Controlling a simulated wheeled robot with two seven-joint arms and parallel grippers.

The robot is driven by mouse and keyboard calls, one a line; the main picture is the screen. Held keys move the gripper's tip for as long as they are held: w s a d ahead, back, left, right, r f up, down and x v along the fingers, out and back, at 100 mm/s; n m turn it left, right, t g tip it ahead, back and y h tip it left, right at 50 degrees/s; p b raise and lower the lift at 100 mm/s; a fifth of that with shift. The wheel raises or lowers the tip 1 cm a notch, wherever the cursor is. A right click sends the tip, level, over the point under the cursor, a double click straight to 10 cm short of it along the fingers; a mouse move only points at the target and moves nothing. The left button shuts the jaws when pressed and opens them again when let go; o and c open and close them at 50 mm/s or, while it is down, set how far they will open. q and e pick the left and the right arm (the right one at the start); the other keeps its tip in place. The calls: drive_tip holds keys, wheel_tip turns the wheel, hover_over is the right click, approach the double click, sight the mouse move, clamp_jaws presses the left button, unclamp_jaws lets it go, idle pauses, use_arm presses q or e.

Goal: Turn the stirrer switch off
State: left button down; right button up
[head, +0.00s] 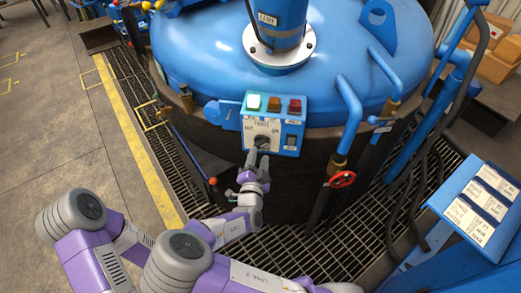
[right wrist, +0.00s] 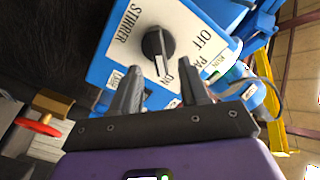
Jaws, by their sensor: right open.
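The stirrer switch is a dark round knob with a white pointer line on a white plate. In the right wrist view the knob (right wrist: 153,43) sits beside the words STIRRER and OFF, and its pointer line points down the picture, toward the ON label. In the head view the knob (head: 263,143) is on the front of the blue control panel (head: 277,103). My right gripper (head: 259,160) is close in front of the knob. In the right wrist view its two fingers (right wrist: 160,75) are apart and empty, with the knob just beyond the tips. My left gripper is not in view.
The panel has green, orange and red lamps (head: 274,104) on top and a small black switch (head: 291,142) at right. A red valve wheel (head: 342,179) and blue pipes stand to the right. The blue furnace lid (head: 210,60) rises behind. Grating surrounds the furnace.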

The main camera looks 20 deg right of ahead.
sight(261, 147)
drive_tip(key=shift+x, duration=2.15)
clamp_jaws()
